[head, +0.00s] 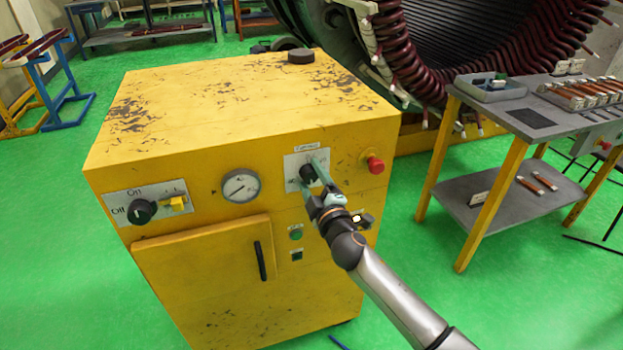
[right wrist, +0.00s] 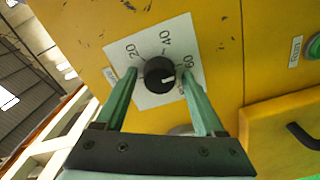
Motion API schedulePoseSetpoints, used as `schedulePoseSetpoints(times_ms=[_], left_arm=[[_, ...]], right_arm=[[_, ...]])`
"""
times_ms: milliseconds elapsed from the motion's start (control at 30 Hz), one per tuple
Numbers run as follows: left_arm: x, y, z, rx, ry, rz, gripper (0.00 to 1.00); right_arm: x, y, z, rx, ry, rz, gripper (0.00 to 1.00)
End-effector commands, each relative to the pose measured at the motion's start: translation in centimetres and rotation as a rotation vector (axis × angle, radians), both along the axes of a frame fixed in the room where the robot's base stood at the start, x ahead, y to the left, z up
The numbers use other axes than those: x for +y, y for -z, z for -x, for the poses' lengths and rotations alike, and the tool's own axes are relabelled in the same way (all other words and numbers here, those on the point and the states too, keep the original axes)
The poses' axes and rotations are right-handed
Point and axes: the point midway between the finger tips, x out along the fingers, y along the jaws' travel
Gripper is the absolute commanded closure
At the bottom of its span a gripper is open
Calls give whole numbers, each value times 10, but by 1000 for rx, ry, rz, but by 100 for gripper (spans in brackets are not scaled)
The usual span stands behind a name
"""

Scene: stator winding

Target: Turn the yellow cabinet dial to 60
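The yellow cabinet (head: 240,100) has a black round dial (head: 308,173) on a white plate (head: 293,162), on its front near the upper right. In the right wrist view the dial (right wrist: 160,73) shows a short white mark pointing right, close to the printed 60 (right wrist: 187,62). The 20 and 40 are also readable there. My right gripper (head: 315,175) is at the dial, and its green fingers (right wrist: 159,86) stand on either side of the knob. Narrow gaps seem to show between fingers and knob. My left gripper is not in view.
A red button (head: 375,164) sits right of the dial, and a round gauge (head: 241,186) is left of it. An On/Off switch (head: 142,211) is further left. A door handle (head: 260,260) and green button (head: 296,233) are below. A grey table (head: 545,118) stands right.

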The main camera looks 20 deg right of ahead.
Motion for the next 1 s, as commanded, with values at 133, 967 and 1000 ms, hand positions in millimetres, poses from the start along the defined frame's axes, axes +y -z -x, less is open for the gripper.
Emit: schedulePoseSetpoints(times_ms=[133,967,1000], left_arm=[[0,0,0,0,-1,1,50],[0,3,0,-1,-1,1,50],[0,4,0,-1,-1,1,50]], right_arm=[[0,0,0,0,0,0,21],[-3,1,101,1,-2,0,21],[-3,1,106,2,-1,-1,21]])
